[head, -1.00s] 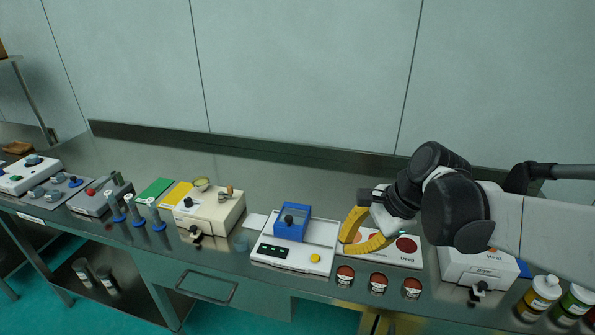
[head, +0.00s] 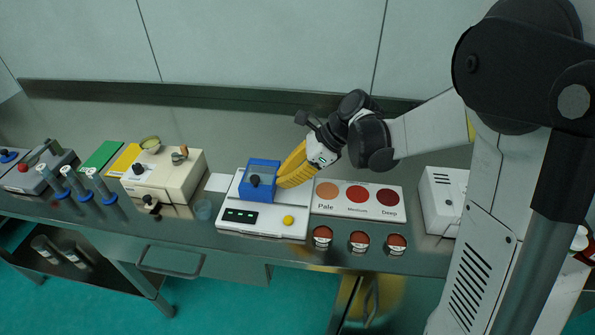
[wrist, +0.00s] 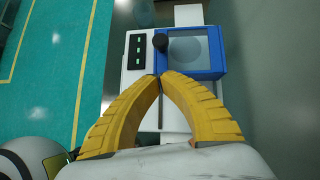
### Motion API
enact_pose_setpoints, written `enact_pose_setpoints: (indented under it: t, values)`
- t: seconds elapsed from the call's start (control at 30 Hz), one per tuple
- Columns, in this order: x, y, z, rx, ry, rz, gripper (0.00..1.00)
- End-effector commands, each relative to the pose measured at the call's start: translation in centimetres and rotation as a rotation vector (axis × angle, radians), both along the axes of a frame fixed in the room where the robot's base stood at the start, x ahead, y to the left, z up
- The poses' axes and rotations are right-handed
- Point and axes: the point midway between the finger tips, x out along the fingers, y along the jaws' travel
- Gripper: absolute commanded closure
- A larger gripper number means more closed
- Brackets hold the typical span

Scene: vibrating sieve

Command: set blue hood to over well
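The blue hood (head: 262,166) with a black knob (head: 254,181) sits on the white device (head: 231,193), towards its back. In the wrist view the hood (wrist: 220,50) has a clear window, with a pale round area showing through it. I cannot tell whether that round area is the well. My gripper (head: 279,181) has yellow fingers and is close to the hood's right side in the head view. In the wrist view its fingertips (wrist: 162,77) meet, just short of the black knob (wrist: 160,42), with nothing seen between them.
A card (head: 332,208) with three coloured discs lies right of the device, with three small red-topped jars (head: 358,241) in front. A cream box (head: 187,178) and blue-based tubes (head: 108,198) stand left. A white box (head: 433,208) stands right.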

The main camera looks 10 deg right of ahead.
Motion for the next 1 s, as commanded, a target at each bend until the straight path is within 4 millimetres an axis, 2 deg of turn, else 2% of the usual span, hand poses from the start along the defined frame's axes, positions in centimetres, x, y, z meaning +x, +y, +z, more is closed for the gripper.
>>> enact_pose_setpoints:
  t: [0.03, 0.2, 0.37, 0.73, 1.0]
  values:
    - [0.2, 1.0, -0.3, 0.000, -0.002, 0.004, 1.00]
    - [0.6, 2.9, -0.5, 0.000, -0.002, 0.002, 1.00]
    - [0.7, 3.6, -0.4, 0.000, -0.001, 0.001, 1.00]
    - [0.8, 3.9, -0.4, 0.000, -0.001, 0.002, 1.00]
    - [2.0, 7.2, -0.4, 0.000, -0.002, 0.004, 1.00]
